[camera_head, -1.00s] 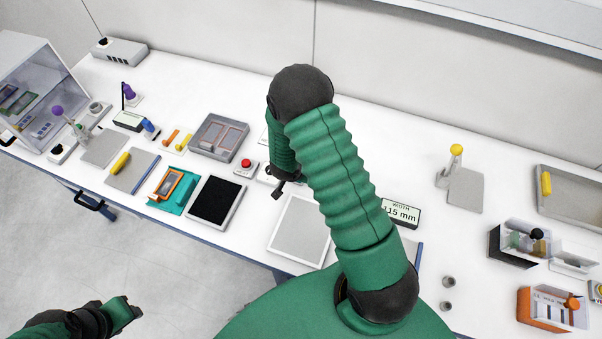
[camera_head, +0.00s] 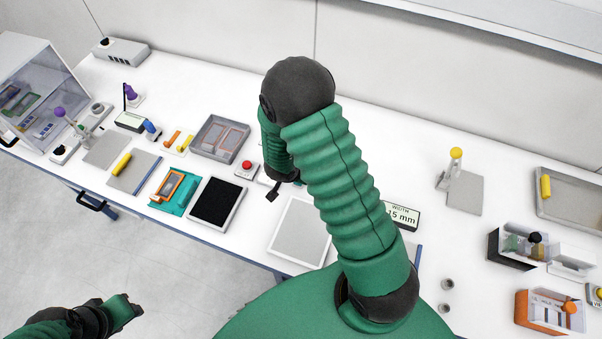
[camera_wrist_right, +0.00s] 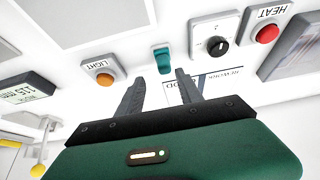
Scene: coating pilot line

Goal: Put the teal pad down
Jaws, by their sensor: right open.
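A small teal pad (camera_wrist_right: 163,59) sits on the white surface in the right wrist view, just beyond my fingertips. My right gripper (camera_wrist_right: 157,76) is open, its two dark fingers spread apart with nothing between them. The pad looks clear of both fingers. In the head view my right arm hides most of this gripper; a dark finger (camera_head: 272,192) shows beside the arm. I cannot make out the small pad in the head view. My left gripper (camera_head: 129,306) hangs over the floor at lower left, far from the pad; its jaw opening is unclear.
Near the pad are a black knob (camera_wrist_right: 217,46), a red HEAT button (camera_wrist_right: 267,32) and an orange LIGHT button (camera_wrist_right: 104,79). A teal holder with an orange frame (camera_head: 170,187), a black pad tray (camera_head: 215,203) and a grey plate (camera_head: 299,232) line the bench front.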

